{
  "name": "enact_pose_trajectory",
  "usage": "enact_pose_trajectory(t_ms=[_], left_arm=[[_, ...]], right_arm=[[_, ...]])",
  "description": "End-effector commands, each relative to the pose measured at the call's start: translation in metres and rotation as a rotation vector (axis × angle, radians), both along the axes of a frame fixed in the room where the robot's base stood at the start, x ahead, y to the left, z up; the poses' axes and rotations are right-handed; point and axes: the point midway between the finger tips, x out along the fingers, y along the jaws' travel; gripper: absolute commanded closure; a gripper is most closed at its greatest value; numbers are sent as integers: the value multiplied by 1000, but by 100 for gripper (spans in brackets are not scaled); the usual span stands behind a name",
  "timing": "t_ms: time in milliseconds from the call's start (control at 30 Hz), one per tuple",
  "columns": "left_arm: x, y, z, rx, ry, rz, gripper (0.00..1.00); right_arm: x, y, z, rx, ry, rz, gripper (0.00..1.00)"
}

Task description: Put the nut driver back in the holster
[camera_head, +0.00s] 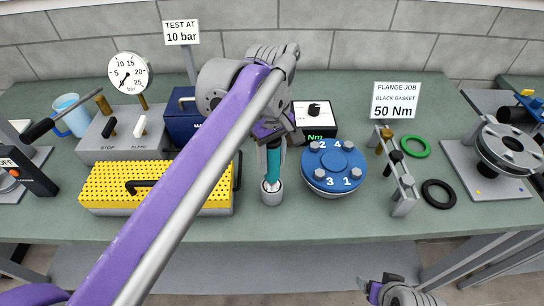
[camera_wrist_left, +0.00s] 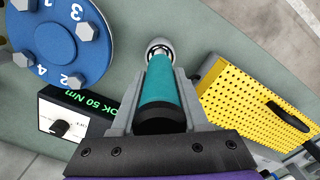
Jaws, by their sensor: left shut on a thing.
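The nut driver (camera_head: 273,160) has a teal handle and hangs upright under my left gripper (camera_head: 271,138), which is shut on its handle. In the left wrist view, the teal handle (camera_wrist_left: 163,82) lies between the two grey fingers (camera_wrist_left: 160,110). The holster (camera_head: 272,197), a short grey cup on the bench, is directly below. The driver's lower end is at the cup's mouth; how deep it sits cannot be told. The cup also shows past the handle in the wrist view (camera_wrist_left: 160,43). My right gripper (camera_head: 376,290) is low at the bottom edge, away from the bench things.
A yellow perforated box (camera_head: 155,190) stands close left of the holster. A blue flange with bolts (camera_head: 334,168) is close right, and a torque display (camera_head: 315,120) behind. A bolt rack (camera_head: 402,185), green ring (camera_head: 415,147) and black ring (camera_head: 438,193) lie farther right. Bench front is clear.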

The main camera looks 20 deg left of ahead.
Motion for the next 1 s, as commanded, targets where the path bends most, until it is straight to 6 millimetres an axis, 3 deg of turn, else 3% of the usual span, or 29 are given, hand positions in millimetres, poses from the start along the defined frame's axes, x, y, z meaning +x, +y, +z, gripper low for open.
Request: enact_pose_trajectory(t_ms=[267, 300, 467, 800, 1000], left_arm=[[0, 0, -7, 0, 0, 0, 100], [0, 0, -6, 0, 0, 0, 51], [0, 0, -6, 0, 0, 0, 22], [0, 0, -4, 0, 0, 0, 21], [1, 1, 24, 0, 0, 0, 21]], right_arm=[[-1, 0, -4, 0, 2, 0, 26], [-1, 0, -4, 0, 1, 0, 26], [-1, 0, -4, 0, 1, 0, 26], [-1, 0, -3, 0, 1, 0, 26], [0, 0, 1, 0, 0, 0, 26]])
